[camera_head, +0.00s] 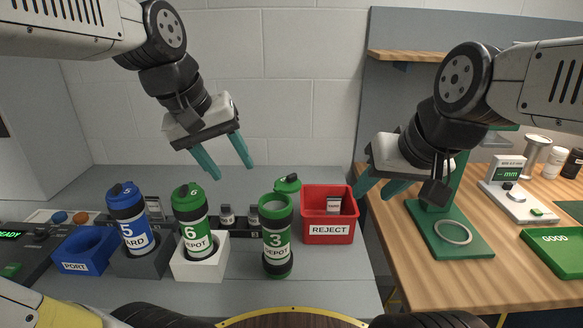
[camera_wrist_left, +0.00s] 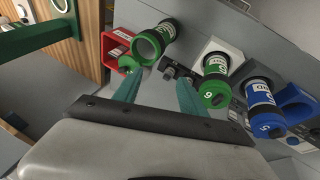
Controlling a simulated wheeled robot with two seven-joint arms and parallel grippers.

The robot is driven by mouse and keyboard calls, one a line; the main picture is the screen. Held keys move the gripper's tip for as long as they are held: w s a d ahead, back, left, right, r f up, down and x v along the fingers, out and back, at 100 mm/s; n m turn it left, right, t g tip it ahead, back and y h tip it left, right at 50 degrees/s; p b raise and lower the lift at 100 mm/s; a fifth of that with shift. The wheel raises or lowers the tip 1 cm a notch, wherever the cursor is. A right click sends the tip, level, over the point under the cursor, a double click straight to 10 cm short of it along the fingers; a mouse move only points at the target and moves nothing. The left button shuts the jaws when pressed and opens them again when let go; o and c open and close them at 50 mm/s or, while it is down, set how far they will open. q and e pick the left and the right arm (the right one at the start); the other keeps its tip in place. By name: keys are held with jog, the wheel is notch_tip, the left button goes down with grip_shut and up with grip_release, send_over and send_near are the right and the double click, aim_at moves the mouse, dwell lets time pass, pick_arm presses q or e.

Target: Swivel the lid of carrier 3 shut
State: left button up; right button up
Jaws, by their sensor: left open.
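Carrier 3 (camera_head: 277,240) is a green and white tube standing upright on the grey bench. Its mouth is open. Its green lid (camera_head: 288,184) is swung out to the side, towards the back right. In the left wrist view, carrier 3 (camera_wrist_left: 152,42) shows its hollow mouth, with the lid (camera_wrist_left: 129,66) beside it. My left gripper (camera_head: 233,171) is open and empty, above and to the left of carrier 3, touching nothing. Its fingers also show in the left wrist view (camera_wrist_left: 157,86). My right gripper (camera_head: 374,194) is open and empty, right of the reject bin.
Blue carrier 5 (camera_head: 128,215) and green carrier 6 (camera_head: 190,215) stand lidded in holders to the left. The red reject bin (camera_head: 329,236) is close behind and right of carrier 3. A blue port cup (camera_head: 85,250) is at the left. A green stand (camera_head: 450,238) is on the wooden table.

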pick_arm(q)
jog(key=w+d+n+g, duration=0.3)
jog(key=w+d, duration=0.2)
jog(key=w, duration=0.2)
jog(key=n+g+y, duration=0.1)
jog(key=n+y, duration=0.2)
send_over(292, 174)
jog(key=shift+s+a+f, duration=0.1)
jog(key=shift+f, duration=0.25)
notch_tip(292, 174, down, 7)
jog(key=shift+f, duration=0.2)
grip_shut()
